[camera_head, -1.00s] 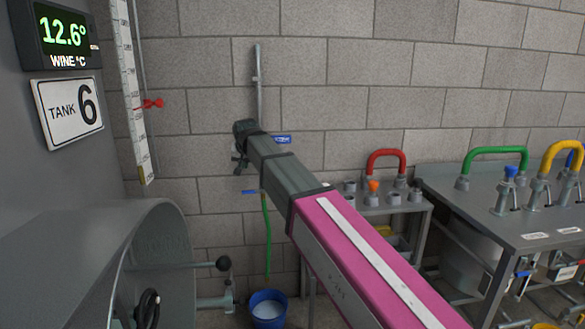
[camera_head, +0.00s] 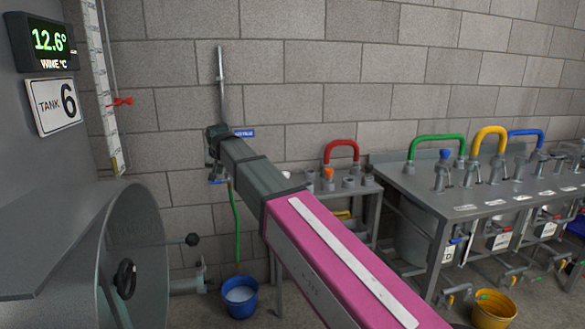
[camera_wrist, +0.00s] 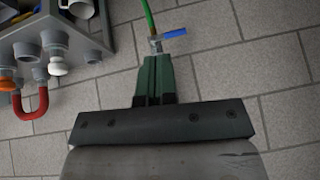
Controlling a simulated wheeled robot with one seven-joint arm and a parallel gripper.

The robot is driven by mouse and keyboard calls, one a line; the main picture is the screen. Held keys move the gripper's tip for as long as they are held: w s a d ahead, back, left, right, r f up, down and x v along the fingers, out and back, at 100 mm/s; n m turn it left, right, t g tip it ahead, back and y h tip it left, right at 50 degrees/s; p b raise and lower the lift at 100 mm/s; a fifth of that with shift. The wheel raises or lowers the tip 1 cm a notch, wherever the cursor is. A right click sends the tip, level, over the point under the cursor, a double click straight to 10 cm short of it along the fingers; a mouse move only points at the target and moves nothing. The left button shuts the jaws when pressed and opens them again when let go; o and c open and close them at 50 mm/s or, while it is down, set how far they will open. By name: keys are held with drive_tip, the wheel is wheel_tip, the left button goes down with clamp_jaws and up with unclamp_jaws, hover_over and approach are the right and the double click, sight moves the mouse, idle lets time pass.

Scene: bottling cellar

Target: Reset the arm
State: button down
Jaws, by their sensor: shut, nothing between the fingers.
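My arm reaches from the lower right of the head view toward the block wall, with a pink upper cover and a grey-green section. My gripper (camera_wrist: 155,62) shows in the wrist view with its two dark green fingers together and nothing between them. A tap with a blue lever (camera_wrist: 174,33) and a green hose (camera_wrist: 149,14) shows just beyond the fingertips; I cannot tell the exact gap. In the head view the green hose (camera_head: 236,225) hangs below the arm's far end, which partly hides the tap.
Tank 6 (camera_head: 40,225) with its round hatch stands at the left. A blue bucket (camera_head: 239,308) is on the floor below the hose. A small stand with a red pipe bend (camera_head: 341,144) and a bench (camera_head: 440,195) with coloured bends are at the right. A yellow bucket (camera_head: 494,310) stands before the bench.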

drive_tip(key=s+d+f+m+g+h, duration=0.1)
drive_tip(key=s+d+f+g+h, duration=0.2)
drive_tip(key=d+f, duration=2)
drive_tip(key=s+d+f+g, duration=0.1)
drive_tip(key=s+d+f, duration=0.3)
drive_tip(key=d, duration=0.3)
drive_tip(key=s+d+f+g, duration=0.1)
drive_tip(key=s+d+f, duration=0.4)
drive_tip(key=s+d, duration=0.2)
drive_tip(key=s+d+f+m+g, duration=0.1)
drive_tip(key=s+d+f, duration=0.4)
drive_tip(key=d, duration=0.3)
drive_tip(key=shift+s+d+f+y, duration=0.15)
drive_tip(key=shift+s+d+y, duration=0.15)
drive_tip(key=shift+d, duration=0.05)
